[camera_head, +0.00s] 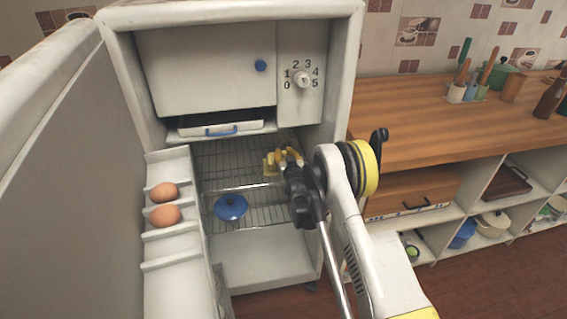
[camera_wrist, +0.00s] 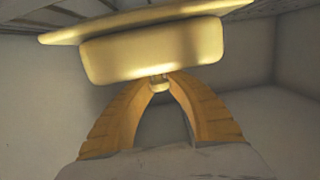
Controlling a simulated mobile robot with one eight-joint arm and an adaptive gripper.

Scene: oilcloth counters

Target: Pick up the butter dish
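The butter dish (camera_wrist: 155,48) is pale yellow, with a block-shaped lid, a wider flat plate and a small round knob. It fills the top of the wrist view, and a small part of it (camera_head: 270,167) shows beside my gripper in the head view, inside the fridge. My gripper (camera_wrist: 158,80) has its yellow fingertips closed in on both sides of the knob and seemingly touching it. In the head view my gripper (camera_head: 287,156) reaches in at the upper wire rack. I cannot tell whether the dish rests on the rack.
The fridge door on the left stands open, with two eggs (camera_head: 164,215) in its shelf. A blue lidded pot (camera_head: 230,207) sits lower inside. A drawer with a blue handle (camera_head: 221,131) is above. The fridge's right wall is close to my arm. A wooden counter (camera_head: 430,125) stands right.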

